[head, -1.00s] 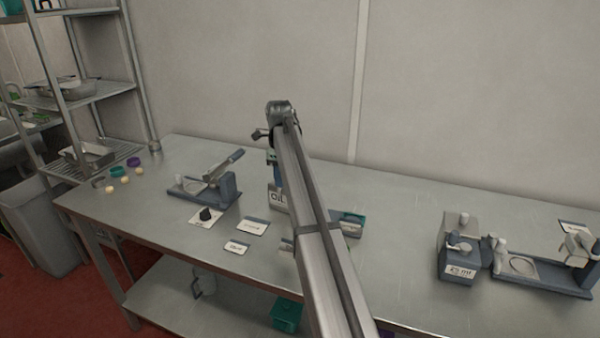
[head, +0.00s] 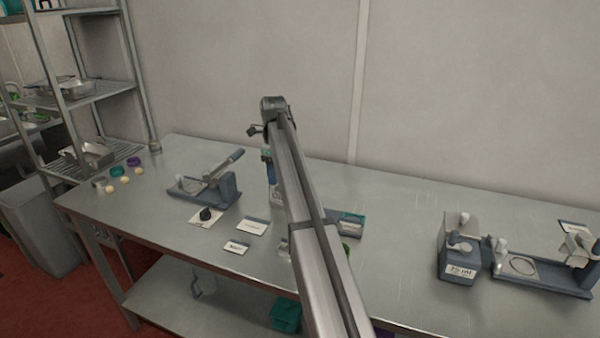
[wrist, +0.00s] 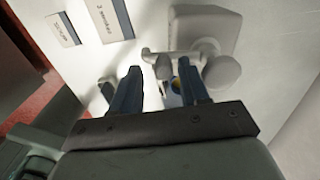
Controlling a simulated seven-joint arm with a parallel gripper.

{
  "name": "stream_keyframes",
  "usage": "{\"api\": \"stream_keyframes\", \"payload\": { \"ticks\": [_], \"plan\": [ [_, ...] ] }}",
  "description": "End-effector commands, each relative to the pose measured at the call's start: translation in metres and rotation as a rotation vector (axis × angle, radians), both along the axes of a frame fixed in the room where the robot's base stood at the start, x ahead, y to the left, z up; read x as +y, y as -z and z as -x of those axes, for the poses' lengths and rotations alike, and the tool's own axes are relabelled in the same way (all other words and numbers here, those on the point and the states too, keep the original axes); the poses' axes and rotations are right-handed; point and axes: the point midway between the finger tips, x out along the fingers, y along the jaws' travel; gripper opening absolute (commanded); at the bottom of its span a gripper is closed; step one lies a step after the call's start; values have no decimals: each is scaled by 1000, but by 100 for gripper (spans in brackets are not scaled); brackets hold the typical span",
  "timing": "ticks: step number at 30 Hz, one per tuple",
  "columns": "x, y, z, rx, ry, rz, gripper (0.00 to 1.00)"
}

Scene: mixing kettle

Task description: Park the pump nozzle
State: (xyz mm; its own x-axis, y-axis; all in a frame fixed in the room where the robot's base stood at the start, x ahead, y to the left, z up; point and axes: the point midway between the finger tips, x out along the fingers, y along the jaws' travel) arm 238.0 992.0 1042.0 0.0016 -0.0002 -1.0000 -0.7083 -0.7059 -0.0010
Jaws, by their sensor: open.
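A dispenser with a partly hidden front label (head: 277,200) stands mid-table, mostly behind my arm in the head view. In the wrist view, a pale block (wrist: 222,25) carries a rounded pump head (wrist: 221,70). A pale spout-like nozzle (wrist: 152,56) reaches left from it, near my fingertips. My gripper (wrist: 160,76) is open, its two dark blue fingers apart. The nozzle's downturned end lies between or just beyond them; contact cannot be told.
Two label cards (head: 252,226) (head: 237,248) and a black knob on a white card (head: 206,215) lie left of my arm. A lever press (head: 225,185) stands behind them. A 25 ml unit (head: 460,262) stands right.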

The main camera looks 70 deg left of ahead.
Motion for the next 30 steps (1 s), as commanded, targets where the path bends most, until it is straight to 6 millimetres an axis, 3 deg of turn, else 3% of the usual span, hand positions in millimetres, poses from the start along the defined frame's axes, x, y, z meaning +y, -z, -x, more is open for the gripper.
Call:
{"api": "stream_keyframes", "payload": {
  "ticks": [18, 30],
  "plan": [
    [0, -53, 1, 1, -1, -1, 45],
    [0, -69, 1, 1, -1, -1, 45]
  ]
}}
